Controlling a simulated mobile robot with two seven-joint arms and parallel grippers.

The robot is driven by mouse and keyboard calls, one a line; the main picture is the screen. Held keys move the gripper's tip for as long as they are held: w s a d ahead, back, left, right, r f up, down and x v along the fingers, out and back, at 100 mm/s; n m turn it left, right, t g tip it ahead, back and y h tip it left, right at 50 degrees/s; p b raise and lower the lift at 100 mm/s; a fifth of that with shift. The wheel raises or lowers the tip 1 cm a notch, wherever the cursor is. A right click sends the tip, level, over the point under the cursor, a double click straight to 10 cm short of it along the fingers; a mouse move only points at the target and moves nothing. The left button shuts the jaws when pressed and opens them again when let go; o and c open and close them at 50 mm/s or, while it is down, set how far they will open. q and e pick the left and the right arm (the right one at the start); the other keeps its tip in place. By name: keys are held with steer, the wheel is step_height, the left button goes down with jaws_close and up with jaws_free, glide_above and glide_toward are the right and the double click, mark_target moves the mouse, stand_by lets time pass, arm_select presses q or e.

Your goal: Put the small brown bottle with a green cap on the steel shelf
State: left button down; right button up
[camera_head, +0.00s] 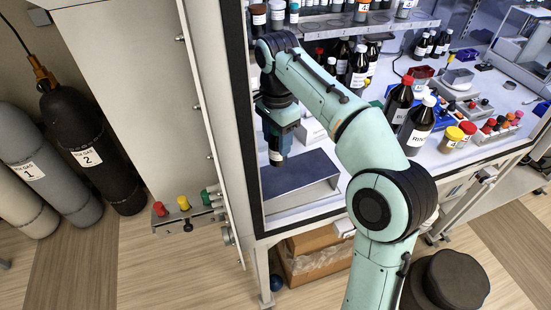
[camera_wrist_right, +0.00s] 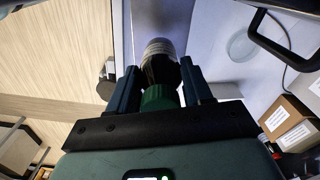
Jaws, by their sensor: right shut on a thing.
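My right gripper (camera_head: 278,146) hangs pointing down inside the enclosure, at its left end. It is shut on the small brown bottle (camera_wrist_right: 159,66). In the right wrist view the green cap (camera_wrist_right: 160,97) sits between the two fingers, and the dark body with a pale label band extends beyond them. In the head view only the lower end of the bottle (camera_head: 275,157) shows below the fingers. A low grey metal shelf (camera_head: 300,174) lies just below and to the right of the bottle. I cannot tell the gap between them. My left gripper is out of view.
A white box (camera_head: 312,131) stands behind the low shelf. Large brown bottles (camera_head: 416,125) and colored-lid jars (camera_head: 467,129) stand farther right. An upper shelf (camera_head: 370,25) holds several bottles. The enclosure's frame post (camera_head: 243,110) is close on the left.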

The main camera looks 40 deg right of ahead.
mark_target(276, 160)
step_height(276, 160, down, 3)
steer(key=shift+w+r+b, duration=0.1)
steer(key=shift+r+b, duration=0.05)
steer(key=shift+b, duration=0.25)
steer(key=shift+s+f, duration=0.2)
steer(key=shift+f, duration=0.2)
steer(key=f+b, duration=0.1)
steer(key=f, duration=0.2)
steer(key=shift+w+a+f, duration=0.1)
steer(key=shift+w+f, duration=0.1)
steer(key=shift+s+a, duration=0.1)
steer(key=shift+s, duration=0.05)
steer(key=shift+f, duration=0.1)
steer(key=o, duration=1.2)
steer(key=shift+f, duration=0.1)
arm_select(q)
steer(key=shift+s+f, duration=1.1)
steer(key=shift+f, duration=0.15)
